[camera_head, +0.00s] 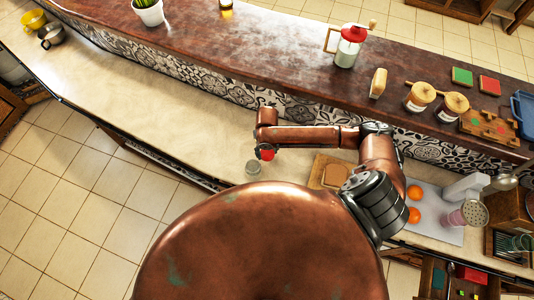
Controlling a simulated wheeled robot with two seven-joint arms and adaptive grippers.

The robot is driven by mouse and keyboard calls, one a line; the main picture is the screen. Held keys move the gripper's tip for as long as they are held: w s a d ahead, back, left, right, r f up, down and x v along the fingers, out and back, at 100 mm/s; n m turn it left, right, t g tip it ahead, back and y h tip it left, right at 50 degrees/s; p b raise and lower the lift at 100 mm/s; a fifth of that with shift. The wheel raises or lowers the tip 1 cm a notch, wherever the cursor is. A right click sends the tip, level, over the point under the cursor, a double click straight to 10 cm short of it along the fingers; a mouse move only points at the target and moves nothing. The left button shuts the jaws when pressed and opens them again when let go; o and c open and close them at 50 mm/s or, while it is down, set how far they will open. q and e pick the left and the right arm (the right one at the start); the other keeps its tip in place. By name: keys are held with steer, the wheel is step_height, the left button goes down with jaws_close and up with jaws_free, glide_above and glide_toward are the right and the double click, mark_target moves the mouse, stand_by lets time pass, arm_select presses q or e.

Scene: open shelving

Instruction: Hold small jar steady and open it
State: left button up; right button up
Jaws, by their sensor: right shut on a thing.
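My right arm reaches over the light counter from the right, and its gripper (267,143) points down. The fingers are mostly hidden under the wrist. A small red thing (267,155), which looks like a lid, shows right at the gripper, and the gripper is shut on it. A small clear glass jar (253,167) stands just below and left of it in the picture, close to the counter's front edge. I cannot tell whether the red piece and the glass touch. My left gripper is out of view.
A wooden board with bread (334,174) lies right of the jar. Oranges (414,205) lie farther right. The raised dark counter (250,50) carries a red-lidded pitcher (349,48) and several jars. The light counter left of the jar is clear.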

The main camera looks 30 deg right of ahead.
mark_target(267, 152)
steer(key=shift+w+d+f, duration=0.1)
steer(key=shift+w+f, duration=0.2)
steer(key=shift+f, duration=1.55)
steer(key=shift+f, duration=0.1)
steer(key=o, duration=1.3)
step_height(267, 152, up, 12)
steer(key=shift+b, duration=0.3)
steer(key=shift+s, duration=0.1)
